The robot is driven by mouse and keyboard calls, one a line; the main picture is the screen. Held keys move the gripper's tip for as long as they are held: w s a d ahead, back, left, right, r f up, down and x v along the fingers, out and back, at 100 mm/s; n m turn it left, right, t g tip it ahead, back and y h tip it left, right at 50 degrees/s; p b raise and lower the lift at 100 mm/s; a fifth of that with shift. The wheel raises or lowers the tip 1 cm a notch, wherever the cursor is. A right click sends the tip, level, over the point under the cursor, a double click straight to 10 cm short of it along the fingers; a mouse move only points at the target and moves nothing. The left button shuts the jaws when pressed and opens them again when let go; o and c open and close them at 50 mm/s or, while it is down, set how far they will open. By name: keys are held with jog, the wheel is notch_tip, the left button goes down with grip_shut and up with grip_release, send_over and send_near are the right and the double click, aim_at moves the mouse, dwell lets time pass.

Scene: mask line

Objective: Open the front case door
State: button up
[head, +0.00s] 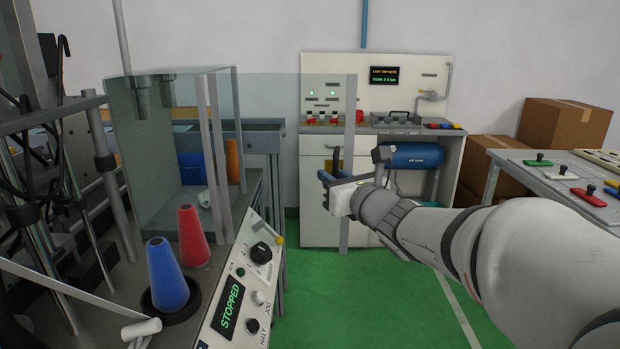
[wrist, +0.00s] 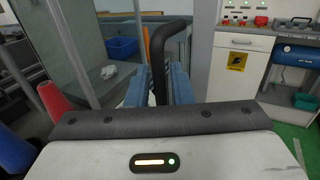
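The glass case (head: 170,150) stands at the left on a grey machine. Its clear front door (head: 290,110) stands out to the right of the case, with a pale metal post (head: 350,115) along its far edge. My gripper (head: 334,186) is at that post, about midway up. In the wrist view, a dark bent handle (wrist: 172,50) lies between the blue fingers of my gripper (wrist: 161,85), which look closed on it. The lower handle is hidden by my gripper.
Blue cone (head: 167,275) and red cone (head: 193,237) stand on the machine deck, beside a control panel (head: 245,285) reading STOPPED. A white cabinet (head: 318,225) stands behind the door. A table (head: 560,185) is at the right. Green floor (head: 370,300) lies free in front.

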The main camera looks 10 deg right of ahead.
jog(key=shift+o, duration=0.5)
jog(key=shift+d+f, duration=0.1)
jog(key=shift+d, duration=0.05)
jog(key=shift+s, duration=0.1)
jog(key=v, duration=0.7)
jog(key=shift+s+p, duration=0.3)
jog(key=shift+p, duration=0.15)
jog(key=shift+d, duration=0.1)
